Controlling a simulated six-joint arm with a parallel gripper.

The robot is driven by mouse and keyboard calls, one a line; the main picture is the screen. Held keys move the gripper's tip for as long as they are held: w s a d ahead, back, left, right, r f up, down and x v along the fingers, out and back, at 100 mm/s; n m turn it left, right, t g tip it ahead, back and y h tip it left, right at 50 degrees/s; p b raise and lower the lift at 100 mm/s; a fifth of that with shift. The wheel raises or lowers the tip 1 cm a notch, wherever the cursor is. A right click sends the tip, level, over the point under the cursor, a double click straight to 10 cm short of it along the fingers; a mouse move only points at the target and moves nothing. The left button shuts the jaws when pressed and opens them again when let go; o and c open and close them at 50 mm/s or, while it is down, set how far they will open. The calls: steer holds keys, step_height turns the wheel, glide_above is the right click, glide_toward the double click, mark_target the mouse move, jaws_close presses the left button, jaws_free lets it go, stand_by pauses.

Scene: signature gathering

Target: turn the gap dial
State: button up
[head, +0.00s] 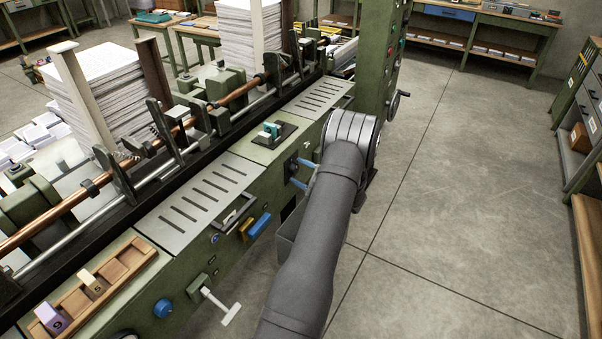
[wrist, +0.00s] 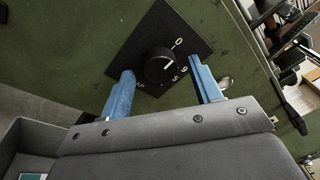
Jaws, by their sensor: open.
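The gap dial is a round black knob (wrist: 160,65) with a white pointer mark, on a dark square plate (wrist: 182,30) with white numbers on the green machine front. In the head view the dial (head: 291,166) is small and close to my fingertips. My gripper (wrist: 160,68) is open, with one blue finger on each side of the knob. A gap shows between each finger and the knob in the wrist view, and I cannot tell how far the tips are from the plate. In the head view my gripper (head: 299,172) reaches the machine from the right.
Blue and yellow handles (head: 259,225), a white T-handle (head: 221,307) and a blue knob (head: 163,308) stick out along the machine front. A black handwheel (head: 398,101) is on the green column. The concrete floor (head: 450,200) to the right is clear.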

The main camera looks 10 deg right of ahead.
steer(key=c, duration=1)
